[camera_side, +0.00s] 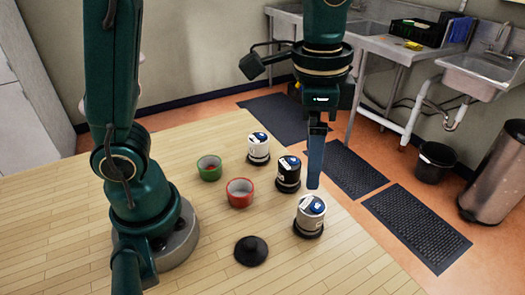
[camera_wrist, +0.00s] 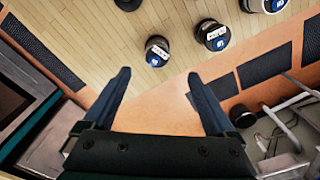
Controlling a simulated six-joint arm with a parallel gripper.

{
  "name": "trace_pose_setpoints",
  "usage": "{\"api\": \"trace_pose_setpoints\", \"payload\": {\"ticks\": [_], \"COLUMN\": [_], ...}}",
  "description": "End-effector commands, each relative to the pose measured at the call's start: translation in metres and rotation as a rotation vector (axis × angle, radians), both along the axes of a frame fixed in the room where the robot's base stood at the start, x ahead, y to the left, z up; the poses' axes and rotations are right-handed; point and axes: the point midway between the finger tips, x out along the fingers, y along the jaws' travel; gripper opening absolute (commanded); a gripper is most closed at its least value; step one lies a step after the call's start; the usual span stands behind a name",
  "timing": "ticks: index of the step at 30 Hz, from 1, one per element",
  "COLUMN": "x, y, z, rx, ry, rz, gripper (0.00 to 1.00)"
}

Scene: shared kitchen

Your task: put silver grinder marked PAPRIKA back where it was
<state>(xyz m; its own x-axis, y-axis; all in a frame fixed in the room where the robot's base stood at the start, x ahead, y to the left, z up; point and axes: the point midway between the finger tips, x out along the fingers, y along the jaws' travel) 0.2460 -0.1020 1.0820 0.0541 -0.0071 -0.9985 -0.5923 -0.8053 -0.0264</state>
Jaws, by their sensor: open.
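The silver grinder (camera_side: 310,214) stands upright on the wooden table near its right edge, with a dark base and a blue-and-white top. It also shows in the wrist view (camera_wrist: 157,51), just beyond the gap between my fingertips; its label is too small to read. My gripper (camera_side: 316,160) is open and empty, pointing down above the table's right edge, above and apart from the grinders. Both fingers show spread in the wrist view (camera_wrist: 158,73). A black grinder (camera_side: 288,176) and a white grinder (camera_side: 258,149) stand farther back in the same row.
A black knobbed disc (camera_side: 251,251) lies in front of the silver grinder. A red bowl (camera_side: 240,193) and a green bowl (camera_side: 209,168) stand left of the row. The wooden table (camera_side: 60,215) is bare at left. Beyond its right edge is floor with dark mats (camera_side: 417,226).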

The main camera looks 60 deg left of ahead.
Motion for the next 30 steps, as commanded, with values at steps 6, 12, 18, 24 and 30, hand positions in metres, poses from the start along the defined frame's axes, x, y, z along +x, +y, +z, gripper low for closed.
{"api": "trace_pose_setpoints", "payload": {"ticks": [6, 12, 18, 24, 30], "x": [-0.034, -0.065, -0.084, -0.088, -0.088], "y": [0.030, 0.050, 0.060, 0.062, 0.062], "z": [0.020, 0.018, 0.009, 0.004, 0.005], "rx": [-0.054, -0.112, -0.154, -0.166, -0.166], "ry": [-0.159, -0.303, -0.396, -0.422, -0.421], "rz": [0.232, 0.447, 0.582, 0.621, 0.620], "gripper": [0.91, 0.91, 0.91, 0.91, 0.91]}}
